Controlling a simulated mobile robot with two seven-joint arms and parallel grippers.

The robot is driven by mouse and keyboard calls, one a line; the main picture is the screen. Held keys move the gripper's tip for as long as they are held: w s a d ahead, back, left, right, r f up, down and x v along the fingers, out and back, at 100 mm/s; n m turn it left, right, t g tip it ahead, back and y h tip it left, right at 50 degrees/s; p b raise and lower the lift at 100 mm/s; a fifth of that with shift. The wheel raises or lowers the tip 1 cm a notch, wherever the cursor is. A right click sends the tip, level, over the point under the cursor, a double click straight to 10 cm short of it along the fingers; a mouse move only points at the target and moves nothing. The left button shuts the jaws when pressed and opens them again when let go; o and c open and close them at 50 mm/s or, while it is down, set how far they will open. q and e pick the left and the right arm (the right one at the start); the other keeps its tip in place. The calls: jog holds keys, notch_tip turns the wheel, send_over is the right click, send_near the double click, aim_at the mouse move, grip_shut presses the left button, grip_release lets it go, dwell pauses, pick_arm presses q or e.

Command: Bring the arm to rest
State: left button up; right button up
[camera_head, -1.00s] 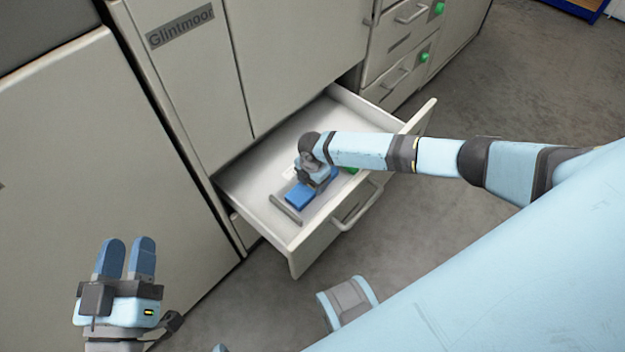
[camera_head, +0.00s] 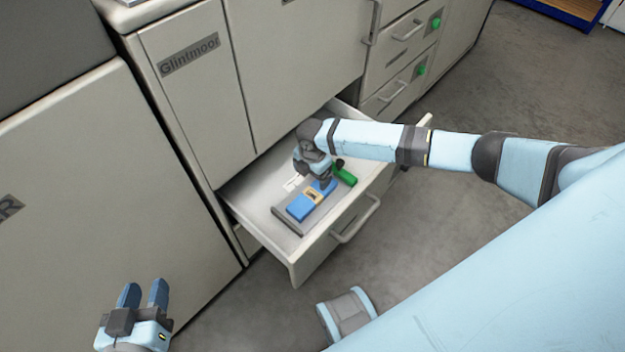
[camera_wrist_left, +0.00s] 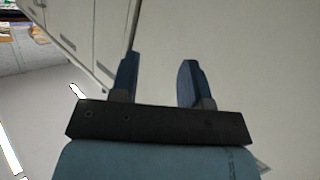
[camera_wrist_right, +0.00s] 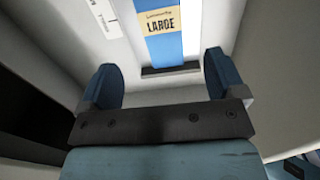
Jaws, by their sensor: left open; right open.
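My right arm reaches in from the right in the head view, and my right gripper (camera_head: 322,180) is over the open drawer (camera_head: 325,255). In the right wrist view its two fingers (camera_wrist_right: 160,85) are apart with nothing between them. A blue box with a tan label reading "LARGE" (camera_wrist_right: 162,47) lies in the drawer ahead of the fingers; it also shows in the head view (camera_head: 299,208). My left gripper (camera_head: 143,294) is open and empty at the lower left of the head view. Its fingers (camera_wrist_left: 158,80) also show apart in the left wrist view.
The drawer's handle (camera_head: 357,219) faces the open floor (camera_head: 420,270). Cabinet fronts (camera_head: 290,80) rise behind, and a grey-white cabinet (camera_head: 100,190) stands at the left.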

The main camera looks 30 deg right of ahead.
jog(key=shift+r, duration=1.1)
